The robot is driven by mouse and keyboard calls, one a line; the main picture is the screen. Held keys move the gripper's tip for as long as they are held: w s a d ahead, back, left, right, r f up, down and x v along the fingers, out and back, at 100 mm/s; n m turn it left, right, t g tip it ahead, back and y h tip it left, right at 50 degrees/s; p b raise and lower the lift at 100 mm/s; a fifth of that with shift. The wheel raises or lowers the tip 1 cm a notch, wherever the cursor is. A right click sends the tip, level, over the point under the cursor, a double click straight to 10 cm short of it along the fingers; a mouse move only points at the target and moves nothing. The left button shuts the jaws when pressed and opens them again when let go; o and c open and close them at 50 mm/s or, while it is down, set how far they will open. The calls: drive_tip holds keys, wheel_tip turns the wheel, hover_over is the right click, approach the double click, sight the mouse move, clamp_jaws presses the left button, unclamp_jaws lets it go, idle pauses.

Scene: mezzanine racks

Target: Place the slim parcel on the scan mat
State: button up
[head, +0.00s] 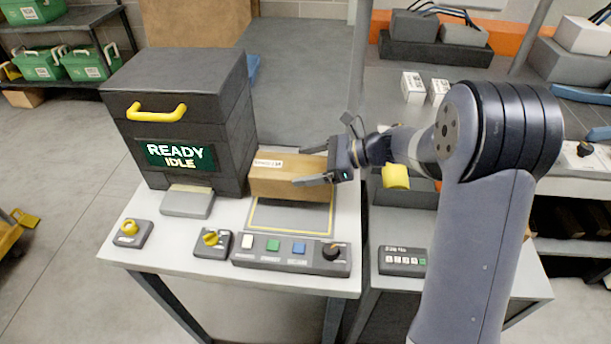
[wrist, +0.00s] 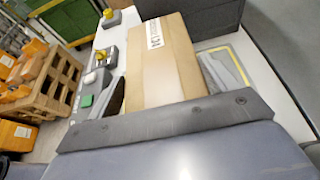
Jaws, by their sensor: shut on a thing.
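The slim parcel (head: 289,179) is a brown cardboard box with a white label on its top. My gripper (head: 316,166) is shut on its right end, one finger on the far side and one on the near side. The parcel lies level over the back part of the scan mat (head: 290,217), a grey pad with a yellow border. I cannot tell whether it touches the mat. In the wrist view the parcel (wrist: 160,70) reaches away from my gripper, and a yellow-edged mat corner (wrist: 238,66) shows beside it.
A black machine (head: 185,110) reading "READY IDLE" stands just left of the parcel. A button panel (head: 291,254) lies in front of the mat, with knob boxes (head: 212,243) to its left. Small white boxes (head: 412,88) stand on the bench behind.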

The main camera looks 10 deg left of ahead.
drive_tip(key=shift+f, duration=1.75)
drive_tip(key=shift+f, duration=0.2)
drive_tip(key=o, duration=1.3)
drive_tip(key=shift+o, duration=0.2)
drive_tip(key=shift+r, duration=0.15)
drive_tip(key=shift+d+r, duration=0.1)
drive_tip(key=shift+d, duration=0.2)
drive_tip(key=v, duration=1.1)
drive_tip(key=shift+d+b, duration=0.25)
drive_tip(key=shift+b, duration=0.05)
